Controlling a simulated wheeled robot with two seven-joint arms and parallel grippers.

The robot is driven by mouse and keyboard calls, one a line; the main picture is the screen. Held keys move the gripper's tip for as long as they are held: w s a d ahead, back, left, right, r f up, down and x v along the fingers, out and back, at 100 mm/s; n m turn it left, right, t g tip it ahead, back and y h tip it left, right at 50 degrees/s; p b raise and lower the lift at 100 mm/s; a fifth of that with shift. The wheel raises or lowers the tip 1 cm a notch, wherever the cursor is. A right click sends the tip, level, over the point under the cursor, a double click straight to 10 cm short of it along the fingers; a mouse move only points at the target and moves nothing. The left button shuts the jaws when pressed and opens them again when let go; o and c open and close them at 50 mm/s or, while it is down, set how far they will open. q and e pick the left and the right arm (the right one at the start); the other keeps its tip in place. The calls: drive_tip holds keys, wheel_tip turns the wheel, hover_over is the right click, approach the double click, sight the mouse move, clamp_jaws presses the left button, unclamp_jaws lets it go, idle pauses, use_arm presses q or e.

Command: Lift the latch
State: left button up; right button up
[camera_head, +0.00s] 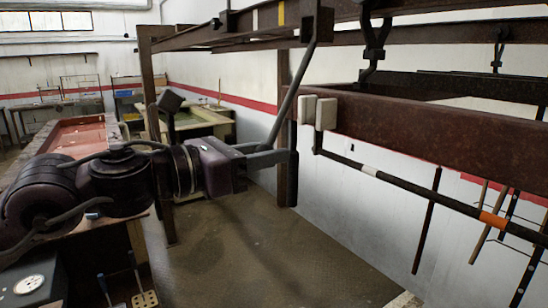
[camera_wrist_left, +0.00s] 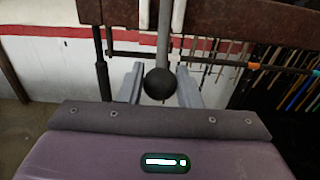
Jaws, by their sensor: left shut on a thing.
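A grey lever (camera_head: 292,92), which I take for the latch, slants down from a bracket on the upper rusty beam. It also shows in the left wrist view (camera_wrist_left: 163,45), with a black ball knob (camera_wrist_left: 160,84) at its lower end. My left gripper (camera_head: 276,154) is at the lever's lower end and shut on it. My right gripper is not in view.
A thick rusty beam (camera_head: 430,140) with white end blocks (camera_head: 307,108) runs just right of my left gripper. Below it hangs a black rod (camera_head: 430,193) with white and orange bands. A dark post (camera_head: 292,165) stands close behind the fingers. The floor below is clear.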

use_arm(q)
drive_tip(key=s+a+r+p, duration=0.2)
drive_tip(key=s+a+r, duration=0.2)
drive_tip(key=a+r, duration=0.2)
wheel_tip(320, 180, up, 2)
drive_tip(key=shift+s+a+r, duration=0.25)
drive_tip(key=shift+s, duration=0.05)
idle(0.6)
drive_tip(key=o, duration=0.9)
drive_tip(key=shift+s, duration=0.1)
drive_tip(key=shift+f, duration=0.1)
